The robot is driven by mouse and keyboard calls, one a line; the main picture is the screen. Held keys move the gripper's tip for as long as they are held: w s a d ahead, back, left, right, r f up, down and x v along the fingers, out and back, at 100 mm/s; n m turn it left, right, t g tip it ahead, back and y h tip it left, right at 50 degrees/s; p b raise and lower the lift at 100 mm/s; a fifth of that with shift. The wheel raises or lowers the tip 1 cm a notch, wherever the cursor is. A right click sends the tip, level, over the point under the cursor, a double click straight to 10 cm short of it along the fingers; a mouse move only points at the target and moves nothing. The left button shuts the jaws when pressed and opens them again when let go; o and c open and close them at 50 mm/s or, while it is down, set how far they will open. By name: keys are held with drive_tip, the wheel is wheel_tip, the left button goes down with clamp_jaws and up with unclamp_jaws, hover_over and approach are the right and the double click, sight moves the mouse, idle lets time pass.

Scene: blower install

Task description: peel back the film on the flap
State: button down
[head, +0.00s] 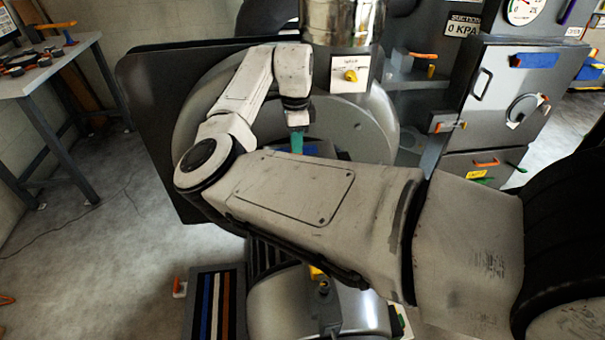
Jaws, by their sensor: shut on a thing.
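My gripper (297,142) points down at the front of the large round grey blower housing (375,130). A narrow teal part shows below my wrist, and my forearm hides the fingertips. A blue patch, which looks like the film (318,148) on the flap, shows on both sides of the teal part. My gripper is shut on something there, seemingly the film. The flap's edges and the film's lower part are hidden behind my arm, so I cannot tell how far the film is lifted.
A metal cylinder (341,22) stands above a labelled plate with a yellow knob (351,76). A grey cabinet (497,100) with handles and a gauge is at the right. A workbench (35,75) stands at the left.

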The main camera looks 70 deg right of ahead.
drive_tip(key=shift+w+d, duration=0.5)
drive_tip(key=shift+d, duration=0.3)
drive_tip(key=shift+w+d, duration=0.45)
drive_tip(key=shift+d, duration=0.35)
drive_tip(key=c, duration=1)
unclamp_jaws()
drive_tip(key=shift+r, duration=0.1)
wheel_tip(320, 180, up, 7)
drive_tip(key=p, duration=0.5)
drive_tip(key=shift+p, duration=0.3)
